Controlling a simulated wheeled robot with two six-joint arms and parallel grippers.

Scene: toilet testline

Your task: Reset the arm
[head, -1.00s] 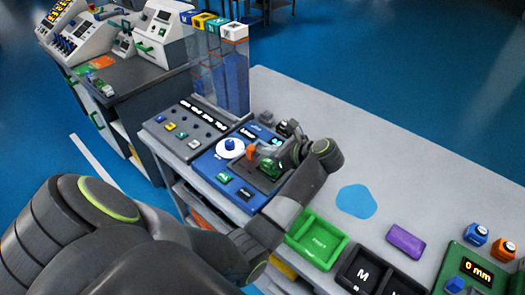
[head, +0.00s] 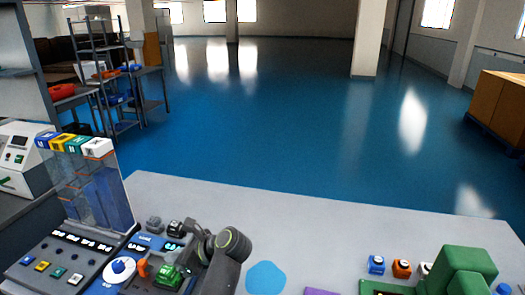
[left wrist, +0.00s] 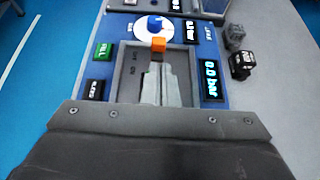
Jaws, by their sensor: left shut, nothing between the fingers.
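My left gripper (left wrist: 160,75) is shut and empty in the left wrist view. Its grey fingers lie over the dark recessed plate of the blue control panel (left wrist: 123,30). The fingertips end right by an orange block (left wrist: 158,44); I cannot tell if they touch it. The orange block also shows in the head view (head: 143,267), next to a white dial with a blue knob (head: 119,268). My left wrist is over the panel's right side in the head view and hides part of it. My right gripper is not in view.
Clear tubes with coloured caps (head: 98,149) stand behind a grey button panel (head: 62,255). A light blue patch (head: 266,278) and green device (head: 465,270) are on the grey table (head: 330,225). A black cube (left wrist: 241,65) stands beside the panel. Open blue floor lies beyond.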

